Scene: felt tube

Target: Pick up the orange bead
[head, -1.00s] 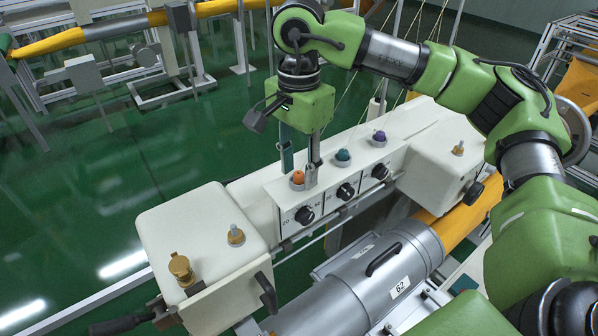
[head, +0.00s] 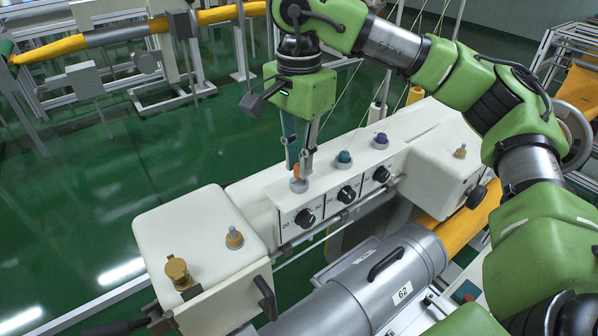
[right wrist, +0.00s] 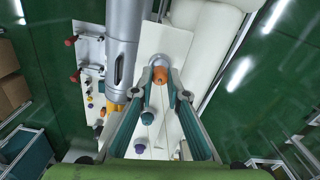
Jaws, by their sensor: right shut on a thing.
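The orange bead (head: 296,171) is at the left end of the white panel's row, just over its pale round holder (head: 298,186). My right gripper (head: 299,165) points down with its fingers on either side of the bead and is shut on it. In the right wrist view, the orange bead (right wrist: 160,75) sits between the two fingertips (right wrist: 159,70). I cannot tell whether the bead is fully clear of the holder. A teal bead (head: 344,157) and a purple bead (head: 381,138) sit in their own holders to the right. My left gripper is not in view.
Black dials (head: 346,194) line the panel front below the beads. White housings (head: 190,235) with brass knobs stand at both ends. A grey cylinder (head: 375,285) marked 62 lies in front. Thin threads and spools are behind the panel.

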